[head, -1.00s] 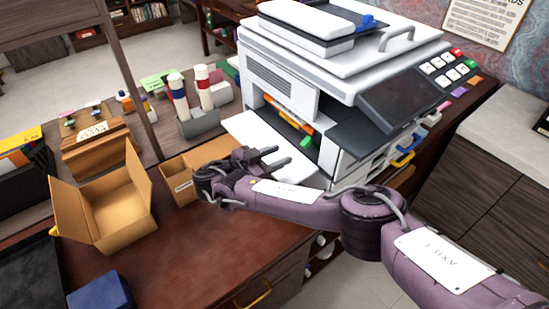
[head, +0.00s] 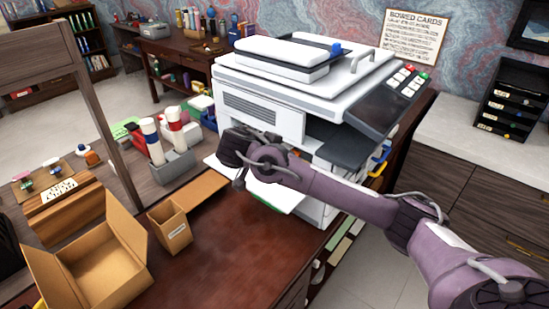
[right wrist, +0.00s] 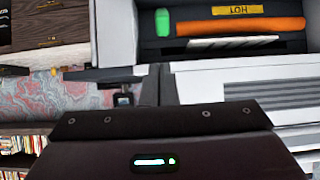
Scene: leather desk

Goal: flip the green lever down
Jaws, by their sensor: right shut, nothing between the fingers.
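The green lever (right wrist: 163,22) shows in the right wrist view inside the printer's dark opening, at the left end of an orange roller (right wrist: 240,26). In the head view my arm and gripper hide the lever. My right gripper (right wrist: 162,82) is shut and empty, its fingertips below the lever in the right wrist view and apart from it. In the head view the right gripper (head: 238,160) is at the front left of the white printer (head: 265,105), over its output tray. My left gripper is not in view.
A yellow HOT label (right wrist: 238,10) is above the roller. An open cardboard box (head: 90,255) and a smaller carton (head: 172,228) stand on the desk at left. A grey holder (head: 170,166) with bottles is behind them. The desk front (head: 240,255) is clear.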

